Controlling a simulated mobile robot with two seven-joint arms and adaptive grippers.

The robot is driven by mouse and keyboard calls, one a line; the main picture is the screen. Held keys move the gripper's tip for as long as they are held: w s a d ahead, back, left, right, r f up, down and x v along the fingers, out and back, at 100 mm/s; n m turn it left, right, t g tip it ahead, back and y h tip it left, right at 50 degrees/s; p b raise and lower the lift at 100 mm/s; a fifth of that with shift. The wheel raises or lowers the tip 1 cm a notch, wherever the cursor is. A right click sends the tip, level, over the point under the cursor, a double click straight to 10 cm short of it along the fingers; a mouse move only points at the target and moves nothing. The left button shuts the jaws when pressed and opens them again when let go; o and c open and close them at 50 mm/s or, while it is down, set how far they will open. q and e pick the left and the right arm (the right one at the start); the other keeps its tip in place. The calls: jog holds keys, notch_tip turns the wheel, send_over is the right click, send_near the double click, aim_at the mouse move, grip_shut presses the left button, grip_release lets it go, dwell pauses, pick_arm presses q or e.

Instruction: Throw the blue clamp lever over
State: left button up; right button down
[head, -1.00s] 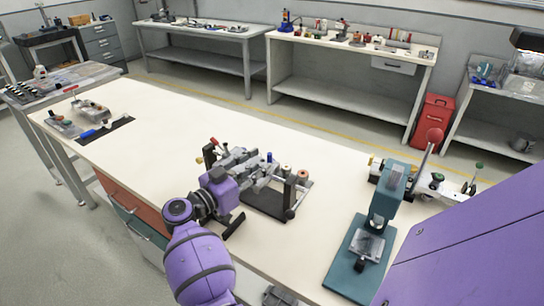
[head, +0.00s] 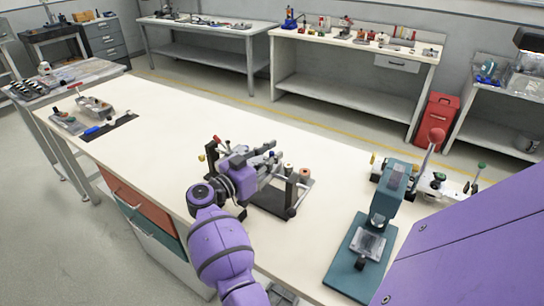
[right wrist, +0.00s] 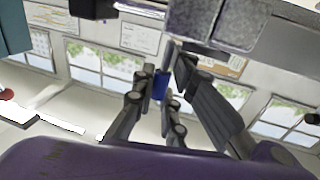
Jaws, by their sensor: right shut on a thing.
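The blue clamp lever shows as a blue grip (right wrist: 160,84) between the fingertips in the right wrist view. In the head view the fingers mostly hide it. My right gripper (head: 267,160) reaches over a dark fixture (head: 270,200) with upright posts near the table's front edge. Its fingers, also seen in the right wrist view (right wrist: 155,100), are shut on the blue lever. How the lever joins the fixture is hidden behind the gripper. My left gripper is not in view.
A black mat (head: 108,129) with a blue-handled tool lies at the far left. The white tabletop (head: 170,120) between is clear.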

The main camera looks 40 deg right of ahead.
aim_at(283, 177)
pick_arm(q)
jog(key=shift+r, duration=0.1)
